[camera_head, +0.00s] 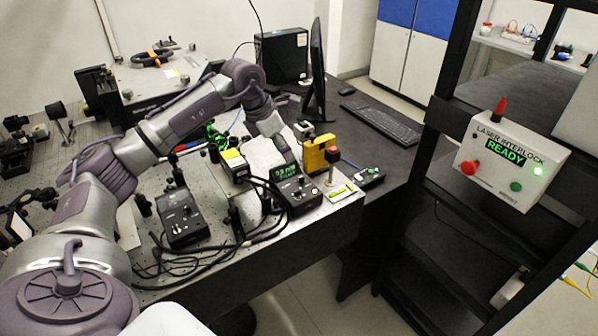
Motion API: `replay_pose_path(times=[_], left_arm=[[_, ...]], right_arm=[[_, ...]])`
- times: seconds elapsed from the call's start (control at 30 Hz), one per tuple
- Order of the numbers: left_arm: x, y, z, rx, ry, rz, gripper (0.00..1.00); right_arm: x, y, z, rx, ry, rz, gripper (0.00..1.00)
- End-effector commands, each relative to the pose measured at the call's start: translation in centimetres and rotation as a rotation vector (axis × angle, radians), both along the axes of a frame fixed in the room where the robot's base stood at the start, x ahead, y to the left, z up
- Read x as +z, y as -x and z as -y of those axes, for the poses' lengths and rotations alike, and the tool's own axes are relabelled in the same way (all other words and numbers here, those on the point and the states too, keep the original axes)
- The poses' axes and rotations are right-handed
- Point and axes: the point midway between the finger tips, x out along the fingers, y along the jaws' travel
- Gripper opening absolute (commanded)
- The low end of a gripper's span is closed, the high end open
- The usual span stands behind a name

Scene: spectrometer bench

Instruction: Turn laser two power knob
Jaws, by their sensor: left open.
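A black controller box with a lit green display (288,174) stands near the front edge of the optical bench (210,260), with small knobs on its sloped face. A second, similar black controller (182,221) stands further left, its display dark or turned out of sight. The labels are too small to read, so I cannot tell which one is laser two. My left arm reaches in from the left and bends down at the wrist. My left gripper (287,152) is open just behind and above the lit display. Its fingertips are partly hard to make out. My right gripper is not in view.
Black cables (180,266) loop along the front edge. A laser interlock box (512,160) reading READY hangs on the rack at right. A keyboard (381,121) and monitor stand behind.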

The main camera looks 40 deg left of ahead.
Motion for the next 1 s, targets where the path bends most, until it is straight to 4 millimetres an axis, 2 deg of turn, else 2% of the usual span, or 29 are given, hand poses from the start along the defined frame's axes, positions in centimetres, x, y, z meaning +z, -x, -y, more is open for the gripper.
replay_pose_path(times=[0.3, 0.5, 0.63, 0.9, 0.93, 1.0], left_arm=[[-6.2, -2.2, 1.5, -0.001, 0.005, -0.003, 0.44], [-8.6, -3.2, 2.0, -0.002, 0.004, 0.0, 0.44], [-9.4, -3.4, 2.1, 0.0, 0.004, 0.0, 0.44], [-9.5, -3.4, 2.1, -0.001, 0.003, 0.002, 0.44], [-9.5, -3.4, 2.1, -0.001, 0.003, 0.002, 0.43], [-9.5, -3.4, 2.1, -0.001, 0.003, 0.002, 0.31]], right_arm=[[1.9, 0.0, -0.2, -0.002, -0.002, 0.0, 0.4], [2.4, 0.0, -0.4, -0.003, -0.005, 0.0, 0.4], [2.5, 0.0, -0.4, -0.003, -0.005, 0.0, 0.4], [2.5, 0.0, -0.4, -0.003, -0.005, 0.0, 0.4], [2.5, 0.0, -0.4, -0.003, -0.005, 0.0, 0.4], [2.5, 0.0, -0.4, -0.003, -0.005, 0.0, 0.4]])
